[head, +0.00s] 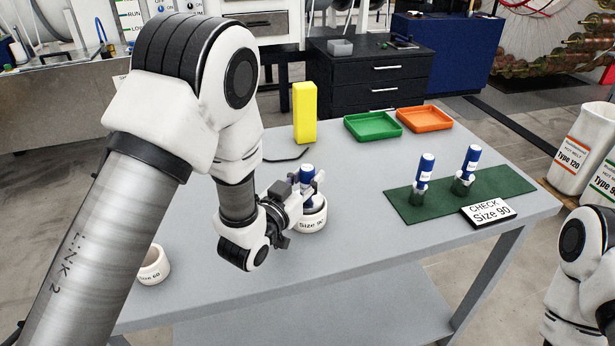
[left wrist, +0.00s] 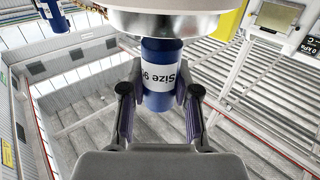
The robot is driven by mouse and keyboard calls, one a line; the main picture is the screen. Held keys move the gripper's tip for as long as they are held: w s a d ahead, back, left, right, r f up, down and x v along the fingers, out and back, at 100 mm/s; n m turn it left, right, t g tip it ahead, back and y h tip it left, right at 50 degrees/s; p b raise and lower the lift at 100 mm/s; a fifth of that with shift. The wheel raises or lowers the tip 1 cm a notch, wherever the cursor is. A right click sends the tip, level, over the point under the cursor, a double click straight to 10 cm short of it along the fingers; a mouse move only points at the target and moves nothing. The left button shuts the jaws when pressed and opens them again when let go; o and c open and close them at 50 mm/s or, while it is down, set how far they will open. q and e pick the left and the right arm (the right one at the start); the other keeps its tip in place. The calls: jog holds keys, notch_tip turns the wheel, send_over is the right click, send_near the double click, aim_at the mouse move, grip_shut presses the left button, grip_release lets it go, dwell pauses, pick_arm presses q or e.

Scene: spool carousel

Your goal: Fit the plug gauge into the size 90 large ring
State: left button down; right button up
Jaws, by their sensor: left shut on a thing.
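My left gripper (head: 306,189) is shut on the blue handle of a plug gauge (head: 307,171). The gauge looks about upright at the white large ring (head: 312,225), labelled Size 90, on the grey table. In the left wrist view, both fingers (left wrist: 158,105) flank the blue handle (left wrist: 160,101), whose white label is partly readable as Size 9. My right gripper is out of view.
A smaller white ring (head: 154,266) marked 60 stands at left. A yellow block (head: 305,113), green tray (head: 373,126) and orange tray (head: 424,119) are behind.

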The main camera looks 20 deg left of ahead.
aim_at(304, 185)
pick_arm(q)
jog(key=shift+f, duration=0.35)
jog(key=c, duration=0.8)
grip_release()
jog(key=shift+o, duration=0.2)
jog(key=v, duration=0.7)
jog(key=shift+s, duration=0.3)
